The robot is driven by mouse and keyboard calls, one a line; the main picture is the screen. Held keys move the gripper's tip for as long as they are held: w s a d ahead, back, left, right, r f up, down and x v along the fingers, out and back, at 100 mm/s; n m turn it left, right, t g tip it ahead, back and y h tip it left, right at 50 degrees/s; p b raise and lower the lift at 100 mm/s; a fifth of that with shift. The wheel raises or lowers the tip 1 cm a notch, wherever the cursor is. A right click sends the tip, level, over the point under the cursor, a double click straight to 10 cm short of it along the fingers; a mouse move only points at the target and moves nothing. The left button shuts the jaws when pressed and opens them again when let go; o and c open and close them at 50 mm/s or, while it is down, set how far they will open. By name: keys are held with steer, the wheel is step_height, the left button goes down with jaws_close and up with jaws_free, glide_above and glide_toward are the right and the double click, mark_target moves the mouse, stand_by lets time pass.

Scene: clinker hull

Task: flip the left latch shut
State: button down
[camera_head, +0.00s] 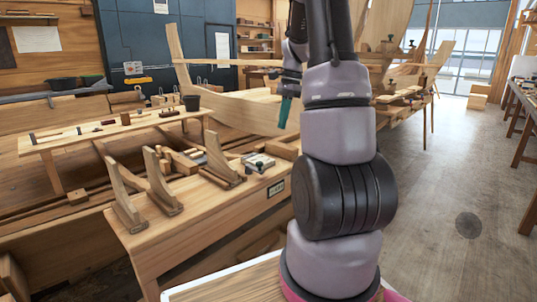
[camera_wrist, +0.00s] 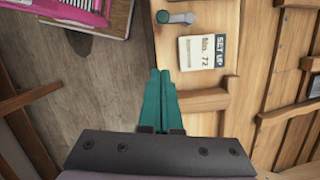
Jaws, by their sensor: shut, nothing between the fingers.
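My gripper (camera_head: 286,112) hangs fingers down in the head view, above and behind the near bench. In the wrist view its teal fingers (camera_wrist: 160,74) are together with nothing between them. A small grey and dark-green fitting (camera_wrist: 176,18) lies on the wooden surface beyond the fingertips, apart from them; it looks like a latch, but I cannot tell for sure. In the head view a small pale block with dark metal parts (camera_head: 258,162) sits at the bench's right end. I cannot tell which piece is the left latch or how it stands.
A card reading "No. 72" (camera_wrist: 202,52) lies right of the fitting. Wooden brackets (camera_head: 163,180) stand on the near bench (camera_head: 205,213). A wooden boat hull (camera_head: 240,110) stands behind. The floor (camera_head: 440,180) at right is clear.

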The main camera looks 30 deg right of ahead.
steer(key=shift+f, duration=0.1)
steer(key=x, duration=1)
steer(key=shift+s+a+f, duration=0.1)
steer(key=shift+a+f, duration=0.05)
steer(key=a, duration=0.2)
steer(key=shift+s+a, duration=0.2)
steer(key=shift+a, duration=0.15)
steer(key=shift+a+f, duration=0.1)
steer(key=shift+a, duration=0.45)
steer(key=shift+s, duration=0.1)
